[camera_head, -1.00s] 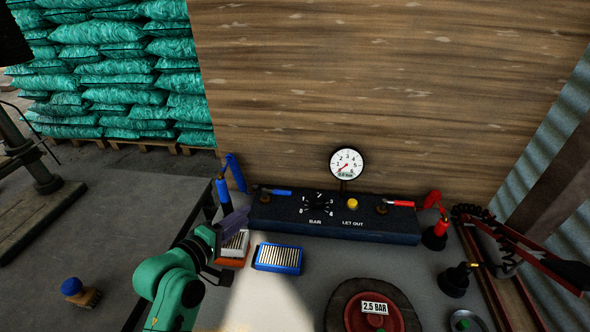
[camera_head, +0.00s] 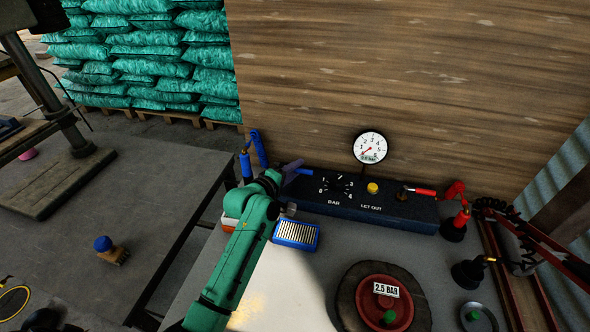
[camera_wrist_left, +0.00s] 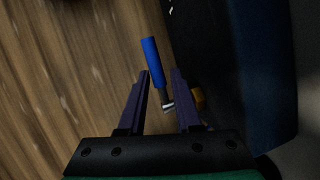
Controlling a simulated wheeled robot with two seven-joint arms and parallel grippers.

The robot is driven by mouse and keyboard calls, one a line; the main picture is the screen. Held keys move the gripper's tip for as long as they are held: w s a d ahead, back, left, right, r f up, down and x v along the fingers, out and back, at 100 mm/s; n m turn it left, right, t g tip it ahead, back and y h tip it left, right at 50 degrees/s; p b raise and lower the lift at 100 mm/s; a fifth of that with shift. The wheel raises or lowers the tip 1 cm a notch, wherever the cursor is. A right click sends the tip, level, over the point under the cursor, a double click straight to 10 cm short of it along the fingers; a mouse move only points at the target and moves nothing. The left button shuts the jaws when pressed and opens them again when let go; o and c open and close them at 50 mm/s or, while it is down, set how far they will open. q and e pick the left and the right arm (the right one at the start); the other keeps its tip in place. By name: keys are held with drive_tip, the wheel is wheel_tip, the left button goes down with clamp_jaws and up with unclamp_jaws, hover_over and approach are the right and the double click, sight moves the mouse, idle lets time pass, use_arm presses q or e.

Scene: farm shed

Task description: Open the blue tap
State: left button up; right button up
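The blue tap's lever handle (camera_head: 303,171) shows at the left end of the dark panel (camera_head: 385,211), partly hidden behind my left gripper. In the left wrist view the blue handle (camera_wrist_left: 152,62) runs down to a metal stem and a brass body (camera_wrist_left: 198,98). My left gripper (camera_head: 290,166) is at the tap. In the left wrist view its two purple fingers (camera_wrist_left: 163,74) stand apart, with the lower handle and stem showing in the gap between them. I cannot tell whether they touch it. My right gripper is not in view.
A red tap lever (camera_head: 426,192), a yellow button (camera_head: 373,188) and a gauge (camera_head: 370,148) with its needle low are on or above the panel. A blue upright fitting (camera_head: 246,165) stands left. A blue brush-like block (camera_head: 296,234) and red disc (camera_head: 398,292) lie in front.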

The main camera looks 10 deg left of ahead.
use_arm(q)
clamp_jaws()
drive_tip(key=shift+f, duration=0.2)
idle(1.1)
